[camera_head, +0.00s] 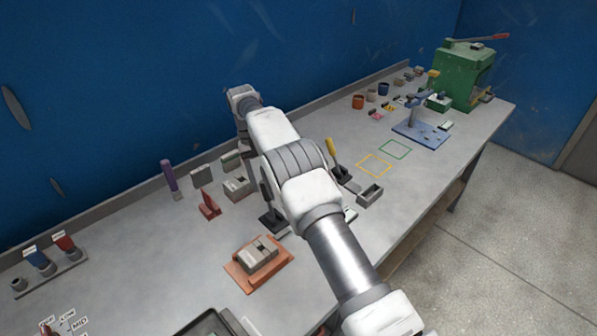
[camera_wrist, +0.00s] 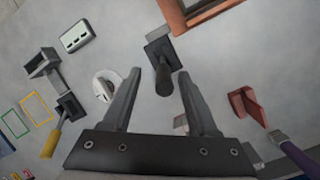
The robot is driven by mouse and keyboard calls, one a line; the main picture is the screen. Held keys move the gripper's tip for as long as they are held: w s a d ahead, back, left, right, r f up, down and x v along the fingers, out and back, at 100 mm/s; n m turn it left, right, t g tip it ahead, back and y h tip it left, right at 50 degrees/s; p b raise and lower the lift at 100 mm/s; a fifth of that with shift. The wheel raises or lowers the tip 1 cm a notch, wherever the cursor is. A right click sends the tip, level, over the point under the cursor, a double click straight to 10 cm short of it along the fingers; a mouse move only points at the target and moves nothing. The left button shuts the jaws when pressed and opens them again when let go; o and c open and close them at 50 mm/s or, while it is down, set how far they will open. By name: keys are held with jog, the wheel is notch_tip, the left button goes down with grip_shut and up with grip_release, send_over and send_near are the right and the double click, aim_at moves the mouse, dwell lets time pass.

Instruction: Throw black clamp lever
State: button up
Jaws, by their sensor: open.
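The black clamp lever (camera_wrist: 163,80) stands on a small dark base plate (camera_wrist: 158,48) in the wrist view. It points toward my gripper (camera_wrist: 158,73), and its end shows between the two fingertips. My gripper is open, with a gap on each side of the lever, and holds nothing. I cannot tell how far the fingers are above it. In the head view, the dark base (camera_head: 271,222) shows beside my arm, which covers part of that area. My fingers are not clearly seen there.
An orange-brown tray (camera_head: 232,273) with a grey block lies in front. A red bracket (camera_head: 208,206) and purple-handled tool (camera_head: 168,175) are at left. A yellow-handled lever (camera_head: 332,150) and grey open box (camera_head: 370,194) are at right. A green press (camera_head: 462,75) stands at the far end.

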jog(key=s+d+r+b, duration=0.1)
jog(key=d+r+b, duration=0.1)
jog(key=d+r, duration=0.5)
jog(key=d, duration=0.4)
jog(key=shift+s+d, duration=0.3)
jog(key=shift+d, duration=0.05)
